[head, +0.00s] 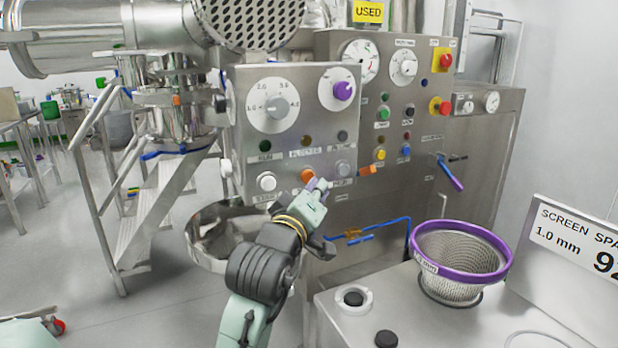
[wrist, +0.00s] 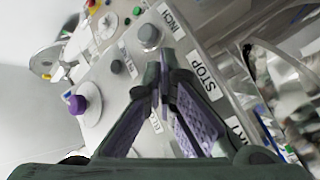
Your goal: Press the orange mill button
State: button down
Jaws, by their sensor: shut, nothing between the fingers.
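The orange mill button (head: 307,175) is in the lower row of the front control panel in the head view, between a white button (head: 266,181) and a grey button (head: 342,168). My gripper (head: 319,185) is shut and empty, its fingertips just in front of the panel, close to the orange button's lower right. I cannot tell whether they touch it. In the wrist view my shut fingers (wrist: 163,80) point at the panel beside the STOP label (wrist: 204,77), and the orange button is hidden there. The grey button (wrist: 149,36) shows just beyond the fingertips.
Above the button row are a selector dial (head: 277,107) and a purple knob (head: 343,91). A second panel with red emergency buttons (head: 445,60) stands behind on the right. A purple-rimmed screen (head: 460,252) stands on the table at lower right. A steel bowl (head: 205,250) sits below the panel.

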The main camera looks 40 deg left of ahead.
jog(key=shift+d, duration=0.1)
jog(key=d, duration=0.1)
jog(key=s+d, duration=0.1)
jog(key=d, duration=0.1)
jog(key=s+d, duration=0.1)
jog(key=shift+d, duration=0.3)
dwell(1.0)
